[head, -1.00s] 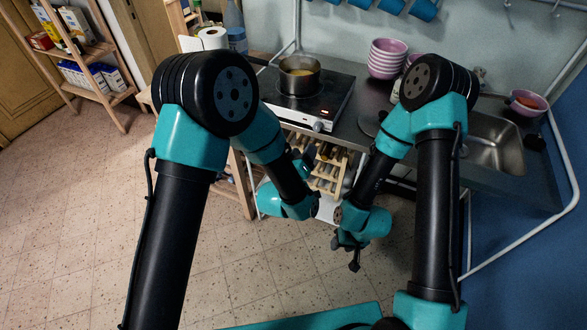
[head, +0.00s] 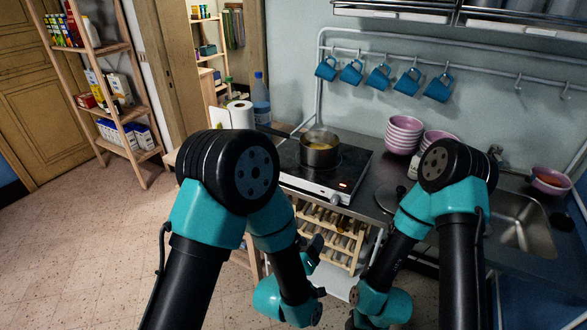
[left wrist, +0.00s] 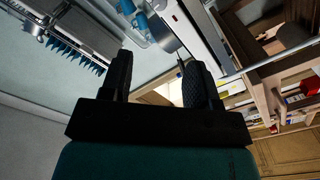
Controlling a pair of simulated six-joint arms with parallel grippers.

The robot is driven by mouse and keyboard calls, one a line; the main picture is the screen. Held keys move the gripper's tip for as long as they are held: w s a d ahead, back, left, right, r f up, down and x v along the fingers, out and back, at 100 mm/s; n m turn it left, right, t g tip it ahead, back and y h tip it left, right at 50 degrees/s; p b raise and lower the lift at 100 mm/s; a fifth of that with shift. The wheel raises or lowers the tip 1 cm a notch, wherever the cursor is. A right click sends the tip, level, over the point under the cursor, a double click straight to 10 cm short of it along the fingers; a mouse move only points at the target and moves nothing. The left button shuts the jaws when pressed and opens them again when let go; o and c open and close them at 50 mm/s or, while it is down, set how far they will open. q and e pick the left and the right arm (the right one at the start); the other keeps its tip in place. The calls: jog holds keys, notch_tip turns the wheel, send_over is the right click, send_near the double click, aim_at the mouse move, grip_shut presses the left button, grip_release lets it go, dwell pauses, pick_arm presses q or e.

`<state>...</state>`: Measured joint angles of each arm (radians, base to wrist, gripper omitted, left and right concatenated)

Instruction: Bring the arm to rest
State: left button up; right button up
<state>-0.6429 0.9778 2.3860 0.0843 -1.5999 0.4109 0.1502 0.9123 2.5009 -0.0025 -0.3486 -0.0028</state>
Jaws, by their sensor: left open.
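My left gripper (head: 316,246) is small and partly hidden by my own left arm in the head view, in front of the wooden rack under the counter. In the left wrist view its two dark fingers (left wrist: 155,72) stand apart with nothing between them, so it is open and empty. My left arm is folded, with its elbow high and its forearm bent down. My right arm is folded in a similar way, and its gripper falls below the lower edge of the head view.
A counter holds a hob (head: 325,178) with a pot (head: 319,157), stacked pink bowls (head: 403,134) and a sink (head: 524,232). Blue mugs (head: 378,77) hang on a rail behind. A wooden shelf (head: 122,115) stands at the left. The tiled floor (head: 75,240) is clear there.

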pick_arm(q)
jog(key=a+f+g+y, duration=0.5)
jog(key=a+f+g, duration=0.1)
jog(key=a+f, duration=0.9)
jog(key=s+a+f+g, duration=0.4)
jog(key=s+a, duration=0.3)
jog(key=a, duration=0.1)
jog(key=s+a+f+g+y, duration=0.1)
jog(key=s+a+f+g, duration=0.3)
jog(key=s+a, duration=0.3)
jog(key=shift+s+a+f+n, duration=0.3)
jog(key=shift+a+f, duration=0.05)
jog(key=shift+a, duration=0.35)
jog(key=shift+w+d, duration=0.25)
jog(key=shift+d, duration=0.2)
